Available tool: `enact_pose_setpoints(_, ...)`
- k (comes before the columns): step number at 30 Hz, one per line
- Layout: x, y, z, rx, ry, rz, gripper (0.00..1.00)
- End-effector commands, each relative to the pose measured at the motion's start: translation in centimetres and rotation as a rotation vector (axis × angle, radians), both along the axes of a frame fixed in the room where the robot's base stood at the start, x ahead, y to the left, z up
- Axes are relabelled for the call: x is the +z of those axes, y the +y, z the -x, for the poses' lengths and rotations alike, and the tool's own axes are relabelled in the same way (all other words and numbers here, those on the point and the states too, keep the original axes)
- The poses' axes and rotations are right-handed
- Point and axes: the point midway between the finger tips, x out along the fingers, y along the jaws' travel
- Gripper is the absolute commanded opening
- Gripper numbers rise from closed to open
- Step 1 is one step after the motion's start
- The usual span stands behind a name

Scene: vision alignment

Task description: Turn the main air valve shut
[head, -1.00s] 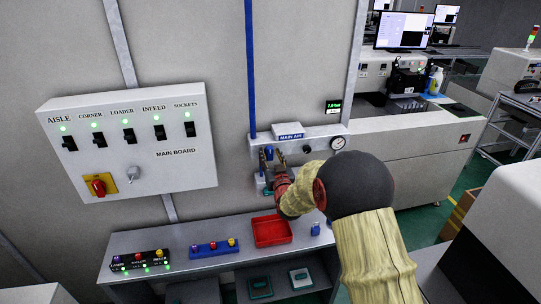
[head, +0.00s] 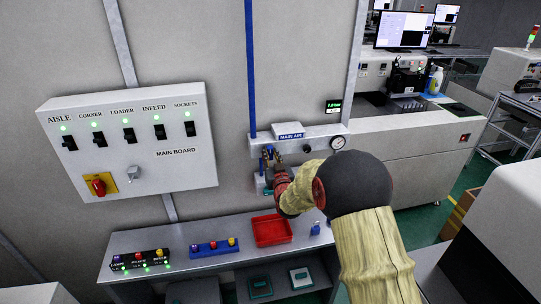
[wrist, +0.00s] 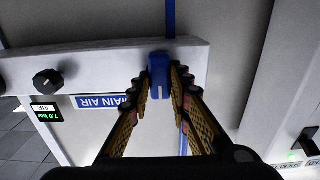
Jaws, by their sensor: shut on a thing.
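The main air valve's blue handle (wrist: 159,76) shows in the wrist view between my gripper's fingers (wrist: 160,90), its white mark running up and down the picture. My gripper (head: 273,155) is shut on this handle at the grey air panel (head: 312,136) in the head view, where my arm partly hides the area. The "MAIN AIR" label (head: 290,136) sits above the handle. The pressure display (wrist: 45,114) reads about 7.0 bar in green. A round gauge (head: 338,143) is at the panel's right.
A main board (head: 135,185) with several black switches and a red knob (head: 98,186) hangs left. Below, a shelf (head: 190,268) holds a red tray (head: 271,230), a blue button strip (head: 213,248) and a black button box (head: 140,261). A black knob (wrist: 47,80) is on the air panel.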

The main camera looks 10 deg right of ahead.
Motion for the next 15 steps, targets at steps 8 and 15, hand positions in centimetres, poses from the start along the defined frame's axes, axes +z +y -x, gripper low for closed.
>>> enact_pose_setpoints(8, -0.02, -0.02, 0.00, 0.000, 0.000, 0.005, 0.00)
enact_pose_setpoints(15, -0.18, 0.04, -0.01, 0.000, -0.002, 0.072, 0.00)
